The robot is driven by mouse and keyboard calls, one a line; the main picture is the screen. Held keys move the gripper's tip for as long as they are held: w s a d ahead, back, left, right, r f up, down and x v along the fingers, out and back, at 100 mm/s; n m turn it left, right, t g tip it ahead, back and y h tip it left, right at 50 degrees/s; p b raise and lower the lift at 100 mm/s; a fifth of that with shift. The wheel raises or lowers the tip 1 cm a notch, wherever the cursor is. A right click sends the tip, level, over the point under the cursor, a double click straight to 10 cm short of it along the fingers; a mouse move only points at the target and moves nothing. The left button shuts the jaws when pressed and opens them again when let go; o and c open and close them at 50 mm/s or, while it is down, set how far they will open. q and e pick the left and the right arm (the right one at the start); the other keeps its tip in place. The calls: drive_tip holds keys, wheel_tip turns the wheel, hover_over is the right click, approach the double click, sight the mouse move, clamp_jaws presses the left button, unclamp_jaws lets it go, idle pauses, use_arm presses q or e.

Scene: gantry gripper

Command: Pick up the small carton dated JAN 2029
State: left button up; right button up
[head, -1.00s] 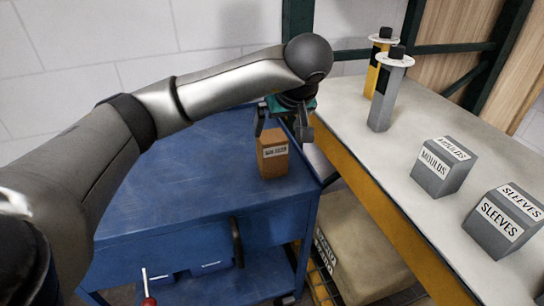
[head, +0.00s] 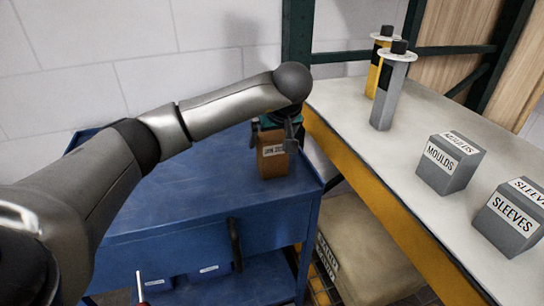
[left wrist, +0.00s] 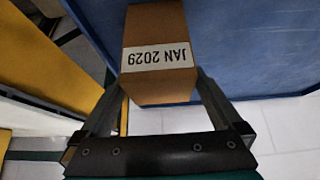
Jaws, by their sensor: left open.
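A small brown carton (head: 273,163) stands upright on the blue cart top (head: 190,210), near its right edge. Its white label reads JAN 2029, upside down in the left wrist view (left wrist: 157,57). My left gripper (head: 274,140) is open at the top of the carton, with a finger on either side. In the left wrist view the open fingers (left wrist: 160,95) flank the carton's near end; I cannot tell whether they touch it. My right gripper is not in view.
A pale-topped bench (head: 375,175) with a yellow edge is right of the cart. It carries grey MOULDS (head: 448,165) and SLEEVES (head: 510,220) boxes and two posts, grey (head: 388,95) and yellow (head: 378,65). The cart top left of the carton is clear.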

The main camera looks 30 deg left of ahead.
use_arm(q)
drive_tip(key=shift+x, duration=0.9)
drive_tip(key=c, duration=1.5)
drive_tip(key=shift+r, duration=0.1)
